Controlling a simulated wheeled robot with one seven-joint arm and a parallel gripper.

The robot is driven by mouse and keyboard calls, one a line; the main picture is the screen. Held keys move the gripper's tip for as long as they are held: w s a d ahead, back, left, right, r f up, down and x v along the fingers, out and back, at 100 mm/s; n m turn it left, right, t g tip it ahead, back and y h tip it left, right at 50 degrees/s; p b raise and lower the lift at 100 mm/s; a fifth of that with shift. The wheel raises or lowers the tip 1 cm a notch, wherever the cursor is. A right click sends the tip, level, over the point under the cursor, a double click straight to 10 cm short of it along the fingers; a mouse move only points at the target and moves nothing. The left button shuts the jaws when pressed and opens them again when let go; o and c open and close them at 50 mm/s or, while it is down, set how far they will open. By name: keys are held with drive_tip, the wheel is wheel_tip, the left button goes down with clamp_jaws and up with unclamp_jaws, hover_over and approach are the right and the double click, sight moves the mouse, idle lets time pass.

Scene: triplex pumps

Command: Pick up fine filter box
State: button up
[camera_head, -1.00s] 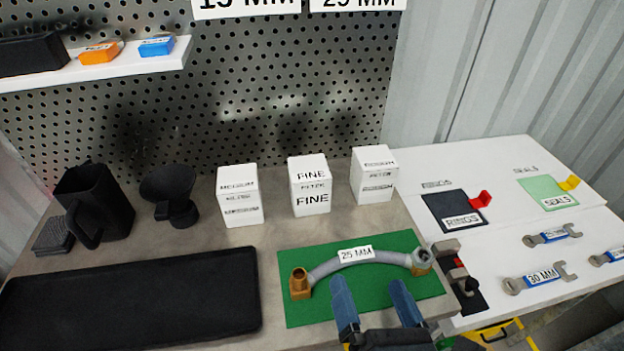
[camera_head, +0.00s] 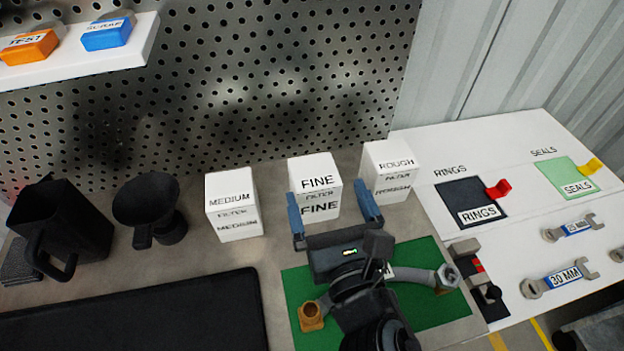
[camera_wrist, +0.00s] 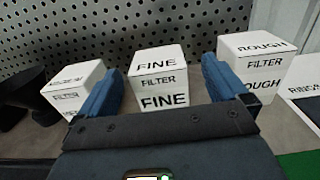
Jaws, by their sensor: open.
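The fine filter box (camera_head: 318,188) is a white box with black FINE FILTER lettering, standing upright on the grey bench. It also shows in the wrist view (camera_wrist: 158,80), between my fingers and beyond their tips. My gripper (camera_head: 332,202) is open and empty, in front of the box. Its blue fingers point at the box, one toward each side, and the left finger looks close to the box's left edge in the head view. I cannot tell whether it touches. The wrist view shows my gripper (camera_wrist: 166,85) with a gap on both sides of the box.
The medium filter box (camera_head: 233,205) stands to the left and the rough filter box (camera_head: 388,172) close on the right. A green mat (camera_head: 440,262) with a hose lies under my arm. A black funnel (camera_head: 150,205) and a pegboard (camera_head: 270,80) are farther left and behind.

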sight(314, 171)
drive_tip(key=x, duration=0.6)
drive_tip(key=shift+w+a+f, duration=0.3)
drive_tip(key=shift+a+f, duration=0.05)
drive_tip(key=c, duration=1)
drive_tip(key=shift+c, duration=0.4)
drive_tip(key=shift+r, duration=0.1)
